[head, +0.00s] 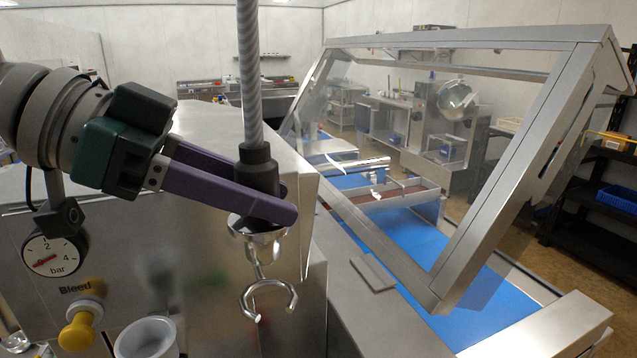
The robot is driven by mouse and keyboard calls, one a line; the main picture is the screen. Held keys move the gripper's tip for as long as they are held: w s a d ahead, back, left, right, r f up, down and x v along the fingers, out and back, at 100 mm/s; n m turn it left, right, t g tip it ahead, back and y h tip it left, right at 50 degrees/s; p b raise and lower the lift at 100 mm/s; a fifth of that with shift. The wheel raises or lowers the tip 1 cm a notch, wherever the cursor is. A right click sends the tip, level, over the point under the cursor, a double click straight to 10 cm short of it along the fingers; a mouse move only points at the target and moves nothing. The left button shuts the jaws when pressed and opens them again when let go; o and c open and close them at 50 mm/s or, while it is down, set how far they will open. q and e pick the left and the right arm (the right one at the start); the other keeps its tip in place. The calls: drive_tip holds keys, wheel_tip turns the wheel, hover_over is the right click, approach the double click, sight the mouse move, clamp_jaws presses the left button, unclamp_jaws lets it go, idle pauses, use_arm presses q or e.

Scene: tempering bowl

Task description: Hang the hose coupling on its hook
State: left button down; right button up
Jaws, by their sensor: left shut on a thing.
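The hose coupling is a black sleeve (257,160) with a shiny metal flange (258,229) at its lower end. It hangs roughly upright from a grey ribbed hose (249,75). My left gripper (285,203) comes in from the left with its purple fingers shut around the black sleeve, just above the flange. The hook is an open C-shaped metal ring (290,292) on a short stem, in front of the steel cabinet. In the picture it sits below the flange, with a visible gap between ring and flange. The fingers hide part of the sleeve. My right gripper is not in view.
A pressure gauge (55,254) and a yellow bleed knob (77,332) are on the cabinet front (200,290) at left. A white cup (147,338) is below. A tilted framed clear guard (455,265) stands over a blue belt (400,232) at right.

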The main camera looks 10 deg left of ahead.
use_arm(q)
drive_tip(key=shift+f+b, duration=3.2)
drive_tip(key=shift+f, duration=0.75)
drive_tip(key=shift+c, duration=1.8)
unclamp_jaws()
